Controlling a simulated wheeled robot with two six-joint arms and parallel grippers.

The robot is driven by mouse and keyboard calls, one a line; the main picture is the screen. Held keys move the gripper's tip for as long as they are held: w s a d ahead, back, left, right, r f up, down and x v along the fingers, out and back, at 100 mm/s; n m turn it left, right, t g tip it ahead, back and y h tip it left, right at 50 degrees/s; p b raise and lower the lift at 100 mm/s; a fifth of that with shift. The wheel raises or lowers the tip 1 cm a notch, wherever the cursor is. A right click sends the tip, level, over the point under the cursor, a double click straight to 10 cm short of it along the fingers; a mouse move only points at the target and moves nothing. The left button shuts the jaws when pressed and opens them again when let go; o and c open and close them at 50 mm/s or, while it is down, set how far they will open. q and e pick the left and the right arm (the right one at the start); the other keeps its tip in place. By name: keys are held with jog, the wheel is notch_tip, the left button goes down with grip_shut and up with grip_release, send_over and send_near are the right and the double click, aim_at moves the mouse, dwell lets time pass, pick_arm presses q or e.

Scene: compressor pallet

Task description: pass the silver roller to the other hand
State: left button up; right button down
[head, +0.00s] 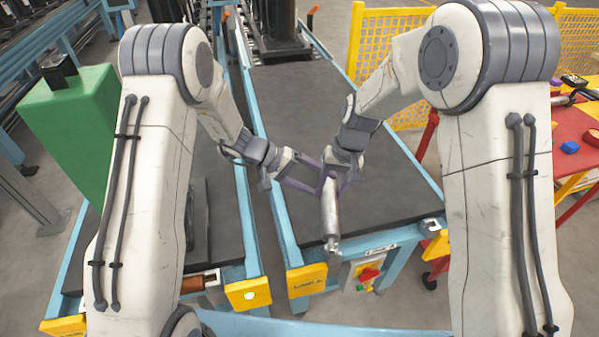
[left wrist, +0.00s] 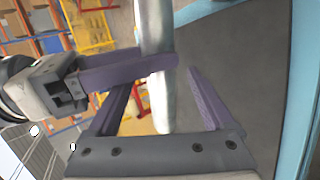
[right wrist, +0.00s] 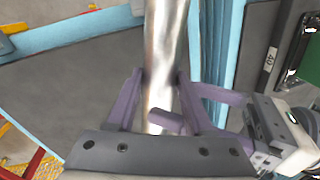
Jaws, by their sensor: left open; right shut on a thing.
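The silver roller (head: 332,210) is a shiny metal cylinder held above the dark conveyor bed, its long end toward the front in the head view. My right gripper (head: 335,180) is shut on it near its far end; both fingers press its sides in the right wrist view (right wrist: 162,85). My left gripper (head: 318,186) comes in from the left and is open. In the left wrist view the roller's end (left wrist: 162,122) shows between the spread purple fingers (left wrist: 158,80), not clasped by them. A right gripper finger crosses in front of the roller there.
The dark conveyor bed (head: 385,190) with blue rails lies below the grippers. A second conveyor and a green box (head: 75,130) stand left. A red table (head: 575,125) with small parts and yellow mesh fencing (head: 380,45) are at right. A red switch (head: 369,274) sits at the front.

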aim_at(327, 186)
pick_arm(q)
jog(key=shift+x, duration=1.6)
grip_shut()
jog(key=shift+r, duration=0.1)
pick_arm(e)
jog(key=shift+c, duration=1)
grip_release()
jog(key=shift+r, duration=0.2)
